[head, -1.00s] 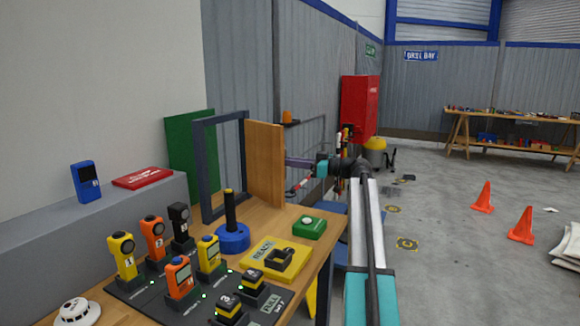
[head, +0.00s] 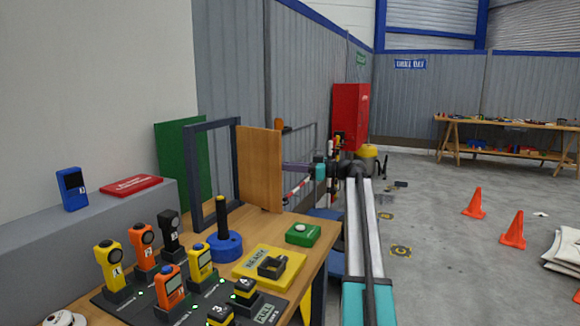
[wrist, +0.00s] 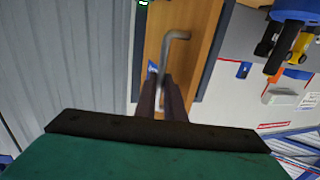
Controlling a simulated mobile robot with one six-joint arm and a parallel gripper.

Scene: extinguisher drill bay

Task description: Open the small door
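The small door (head: 260,165) is a plain wooden panel on the right post of a dark upright frame (head: 190,180) on the workbench. In the head view it stands swung out of the frame, and the frame's opening is clear. My gripper (wrist: 161,95) is at the door's right side, on the handle side. In the wrist view the bent metal handle (wrist: 176,36) runs down between the two dark fingers, which look closed on it. The fingertips are partly hidden there, and the handle is hidden in the head view.
The workbench (head: 318,250) holds a blue base with a black post (head: 224,242), a green button box (head: 303,233), a yellow tray (head: 268,266) and several coloured devices. A red cabinet (head: 350,112) stands behind. Open floor with orange cones (head: 474,202) lies right.

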